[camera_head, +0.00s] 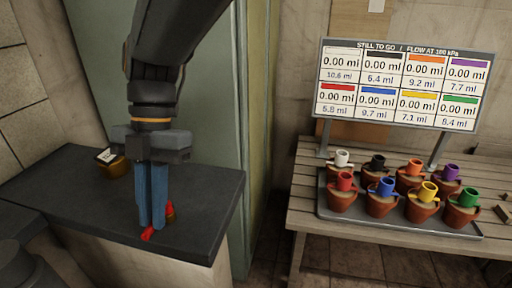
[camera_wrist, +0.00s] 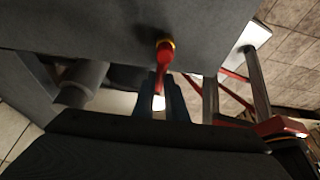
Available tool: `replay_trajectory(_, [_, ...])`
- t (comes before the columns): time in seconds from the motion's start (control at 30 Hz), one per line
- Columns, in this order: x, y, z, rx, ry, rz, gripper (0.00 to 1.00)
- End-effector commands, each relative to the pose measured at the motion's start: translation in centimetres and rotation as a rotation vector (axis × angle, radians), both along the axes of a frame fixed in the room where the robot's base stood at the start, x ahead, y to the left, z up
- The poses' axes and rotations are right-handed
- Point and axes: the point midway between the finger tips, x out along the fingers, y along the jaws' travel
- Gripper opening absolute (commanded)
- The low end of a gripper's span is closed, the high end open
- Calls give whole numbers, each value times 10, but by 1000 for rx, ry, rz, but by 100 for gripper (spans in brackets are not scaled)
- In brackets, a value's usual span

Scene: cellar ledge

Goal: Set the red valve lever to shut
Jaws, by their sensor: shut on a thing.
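The red valve lever (camera_head: 147,234) is on the dark ledge near its front edge, with a small brass base showing beside my fingers. In the wrist view the red lever (camera_wrist: 164,58) runs from its brass pivot toward my fingertips. My gripper (camera_head: 151,226) points down from above, its blue fingers close together on the lever. In the wrist view my gripper (camera_wrist: 161,82) has one finger on each side of the lever's end. The fingers hide part of the lever in the head view.
A brass block with a white marked face (camera_head: 113,163) sits at the ledge's back left. The dark ledge (camera_head: 60,205) is otherwise clear. On the right, a wooden bench (camera_head: 300,205) bears a tray of potted coloured cups (camera_head: 385,187).

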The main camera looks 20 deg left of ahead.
Motion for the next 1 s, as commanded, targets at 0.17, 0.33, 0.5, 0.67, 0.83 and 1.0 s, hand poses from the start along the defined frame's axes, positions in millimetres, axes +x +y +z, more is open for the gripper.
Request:
replay_trajectory(0.17, [1,0,1,3,-1,0,18])
replay_trajectory(0.33, [1,0,0,2,-1,-2,31])
replay_trajectory(0.5, [1,0,0,1,0,-1,31])
replay_trajectory(0.67, [5,1,10,2,-1,-3,31])
replay_trajectory(0.83, [15,4,35,4,-2,-2,31])
replay_trajectory(1.0, [25,6,58,3,-1,-2,31])
